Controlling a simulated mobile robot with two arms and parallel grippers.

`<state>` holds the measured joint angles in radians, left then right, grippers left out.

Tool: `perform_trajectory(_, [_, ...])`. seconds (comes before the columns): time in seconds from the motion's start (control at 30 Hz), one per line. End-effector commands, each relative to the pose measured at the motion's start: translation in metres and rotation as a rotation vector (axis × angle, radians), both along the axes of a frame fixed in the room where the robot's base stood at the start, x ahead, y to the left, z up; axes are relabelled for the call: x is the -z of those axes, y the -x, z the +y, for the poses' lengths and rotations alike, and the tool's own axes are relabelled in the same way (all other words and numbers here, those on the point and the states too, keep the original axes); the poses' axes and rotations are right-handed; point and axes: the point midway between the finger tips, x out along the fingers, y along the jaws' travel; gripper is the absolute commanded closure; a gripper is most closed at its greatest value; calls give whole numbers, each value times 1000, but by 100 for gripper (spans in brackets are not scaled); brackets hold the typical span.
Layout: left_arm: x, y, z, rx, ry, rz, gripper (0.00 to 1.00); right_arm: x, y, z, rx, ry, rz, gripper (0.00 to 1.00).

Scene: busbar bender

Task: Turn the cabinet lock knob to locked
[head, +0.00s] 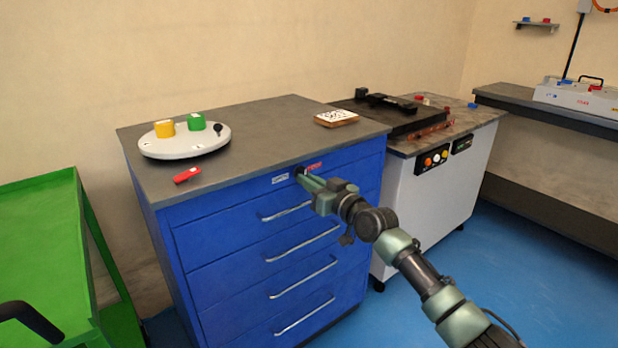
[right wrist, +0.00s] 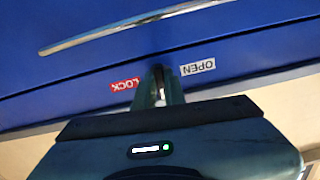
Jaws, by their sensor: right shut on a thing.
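The blue cabinet (head: 215,240) stands in the middle of the head view. The lock knob (right wrist: 158,72) is a small dark piece on its front top edge, between a red LOCK label (right wrist: 125,85) and a white OPEN label (right wrist: 198,67). In the head view, the white label (head: 280,179) is left of the knob and the red label (head: 314,167) is right. My right gripper (right wrist: 158,80) is shut on the knob. The fingers hide most of it, so I cannot tell which way it points.
A round white tray (head: 185,147) with a yellow and a green piece stands on the cabinet. A red object (head: 187,175) lies near its front edge. A green cart (head: 40,235) is at left, a grey-topped machine (head: 425,195) at right. Blue floor is free in front.

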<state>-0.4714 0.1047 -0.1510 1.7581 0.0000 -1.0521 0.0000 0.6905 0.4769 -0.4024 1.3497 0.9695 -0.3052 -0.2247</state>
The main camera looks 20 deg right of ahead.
Motion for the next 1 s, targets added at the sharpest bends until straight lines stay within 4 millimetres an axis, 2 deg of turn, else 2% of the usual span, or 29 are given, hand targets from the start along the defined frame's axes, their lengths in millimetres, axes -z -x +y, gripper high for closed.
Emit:
perform_trajectory(0.6, [57, 31, 4, 7, -3, 36, 100, -1, 1, 3, 1, -506, 187, 100])
perform_trajectory(1.0, [73, 44, 6, 10, -5, 46, 100, -1, 1, 3, 1, -653, 240, 100])
